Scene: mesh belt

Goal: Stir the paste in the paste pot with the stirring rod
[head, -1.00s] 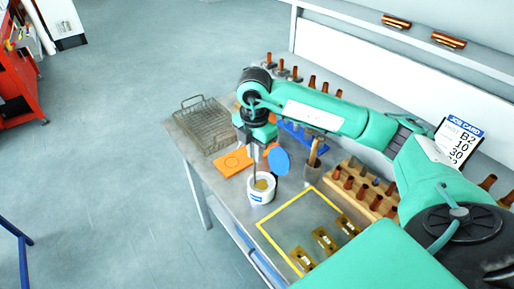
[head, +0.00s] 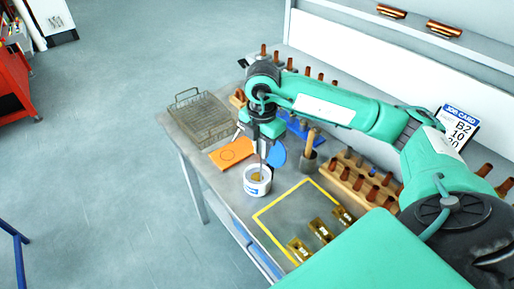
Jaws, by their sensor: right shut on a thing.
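The white paste pot (head: 257,188) with a blue mark stands upright on the grey bench, left of the yellow-outlined area. Tan paste (head: 257,176) shows inside its open top. My right gripper (head: 262,139) is above the pot, pointing down and shut on the thin grey stirring rod (head: 262,157). The rod hangs nearly upright, and its lower end goes into the pot's mouth, right of its middle. The rod's tip is hidden in the pot. My left gripper is not in view.
An orange mat (head: 233,153) and a wire basket (head: 203,121) lie left of the pot. Brass pieces (head: 321,230) and a wooden rack (head: 357,182) are further right.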

